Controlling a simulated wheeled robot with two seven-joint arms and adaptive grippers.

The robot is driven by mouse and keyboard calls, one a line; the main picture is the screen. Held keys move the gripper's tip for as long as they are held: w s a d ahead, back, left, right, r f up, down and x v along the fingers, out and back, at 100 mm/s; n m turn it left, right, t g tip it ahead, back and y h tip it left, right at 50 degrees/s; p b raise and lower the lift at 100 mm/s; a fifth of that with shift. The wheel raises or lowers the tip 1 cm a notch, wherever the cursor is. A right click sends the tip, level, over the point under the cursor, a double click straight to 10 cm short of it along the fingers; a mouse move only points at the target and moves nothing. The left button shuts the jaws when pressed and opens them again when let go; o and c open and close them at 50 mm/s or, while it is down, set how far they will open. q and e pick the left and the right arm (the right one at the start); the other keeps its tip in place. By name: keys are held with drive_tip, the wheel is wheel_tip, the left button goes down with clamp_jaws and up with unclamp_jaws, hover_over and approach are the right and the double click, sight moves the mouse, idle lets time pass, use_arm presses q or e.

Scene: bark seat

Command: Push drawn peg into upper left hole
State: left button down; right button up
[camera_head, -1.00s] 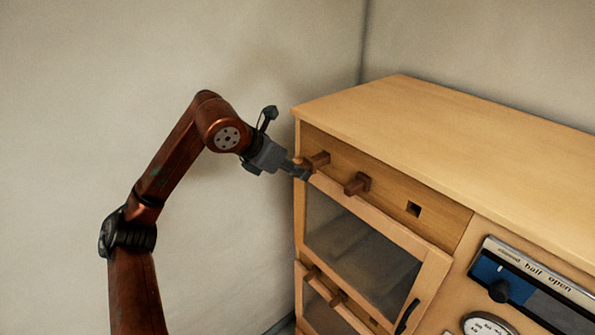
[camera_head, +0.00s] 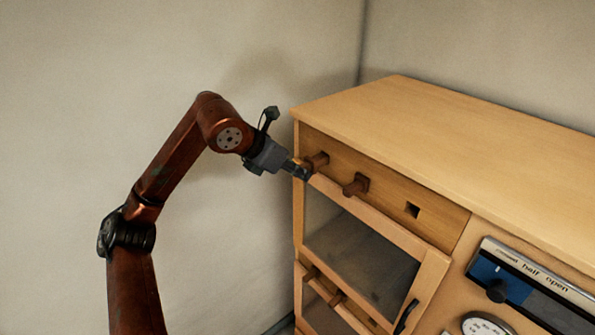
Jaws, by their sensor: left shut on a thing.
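The upper front panel of the wooden cabinet (camera_head: 388,190) has a row of peg places. A brown peg (camera_head: 318,161) sticks out at its upper left. My left gripper (camera_head: 304,171) is at this peg's outer end and shut on it; the fingertips partly hide that end. A second brown peg (camera_head: 356,186) sticks out to the right of it. Farther right is an empty square hole (camera_head: 413,210). How deep the left peg sits in its hole is hard to tell. My right gripper is not in view.
Below the panel is a glazed door (camera_head: 360,249) with a black handle (camera_head: 405,316). A blue control panel labelled "half open" (camera_head: 510,284) is at the right. The cabinet top (camera_head: 430,120) is clear.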

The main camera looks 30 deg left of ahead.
sight(308, 162)
use_arm(q)
drive_tip(key=shift+w+d+p, duration=0.3)
drive_tip(key=shift+w+p, duration=0.1)
drive_tip(key=shift+w, duration=0.25)
drive_tip(key=shift+w+d+p, duration=0.25)
drive_tip(key=shift+w+p, duration=0.2)
drive_tip(key=shift+w, duration=0.25)
drive_tip(key=shift+w+d+p, duration=0.3)
drive_tip(key=shift+w+p, duration=0.1)
drive_tip(key=shift+w, duration=0.25)
drive_tip(key=c, duration=1.8)
unclamp_jaws()
drive_tip(key=shift+r, duration=0.1)
drive_tip(key=v, duration=1.2)
